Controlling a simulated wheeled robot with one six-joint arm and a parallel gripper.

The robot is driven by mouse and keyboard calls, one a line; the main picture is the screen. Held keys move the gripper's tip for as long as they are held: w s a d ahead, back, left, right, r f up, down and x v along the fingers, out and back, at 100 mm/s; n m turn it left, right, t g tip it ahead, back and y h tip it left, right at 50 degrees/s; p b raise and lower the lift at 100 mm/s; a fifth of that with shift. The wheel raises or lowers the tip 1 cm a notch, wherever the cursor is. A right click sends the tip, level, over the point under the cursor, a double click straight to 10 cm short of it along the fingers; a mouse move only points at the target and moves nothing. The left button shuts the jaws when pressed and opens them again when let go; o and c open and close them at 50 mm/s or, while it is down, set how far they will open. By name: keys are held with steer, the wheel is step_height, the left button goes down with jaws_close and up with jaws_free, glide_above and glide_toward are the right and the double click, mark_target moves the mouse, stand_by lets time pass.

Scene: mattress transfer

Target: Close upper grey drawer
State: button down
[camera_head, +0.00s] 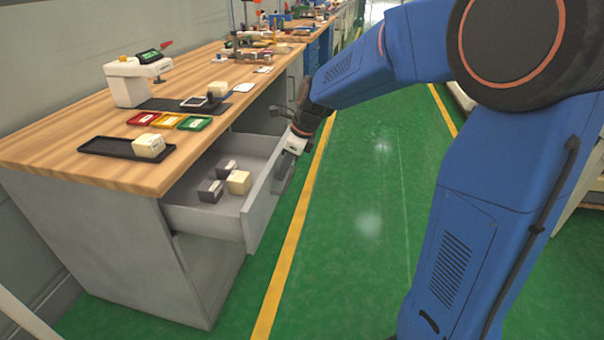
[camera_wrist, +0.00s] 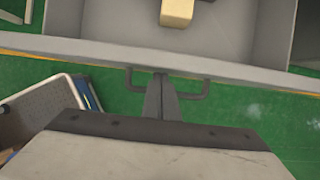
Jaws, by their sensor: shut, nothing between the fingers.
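The upper grey drawer (camera_head: 262,208) is pulled out from the grey cabinet under the wooden workbench. It holds a cream block (camera_head: 239,182) and grey blocks (camera_head: 211,190). In the wrist view the drawer front (camera_wrist: 230,65) runs across the picture, with its dark handle (camera_wrist: 190,95) on the near side. My gripper (camera_wrist: 160,78) is shut, with its fingertips at the middle of the handle, close to the drawer front. I cannot tell whether it touches. In the head view my gripper (camera_head: 294,143) is beside the drawer's outer face.
The wooden benchtop (camera_head: 60,140) carries a black tray (camera_head: 106,147) with a cream block, coloured trays (camera_head: 168,120) and a white device (camera_head: 130,82). The green floor to the right of the drawer is clear. In the wrist view a grey bin-like object (camera_wrist: 45,110) is at lower left.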

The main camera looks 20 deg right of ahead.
steer(key=w+a, duration=0.5)
steer(key=a, duration=0.3)
steer(key=w+a, duration=0.5)
steer(key=a, duration=0.4)
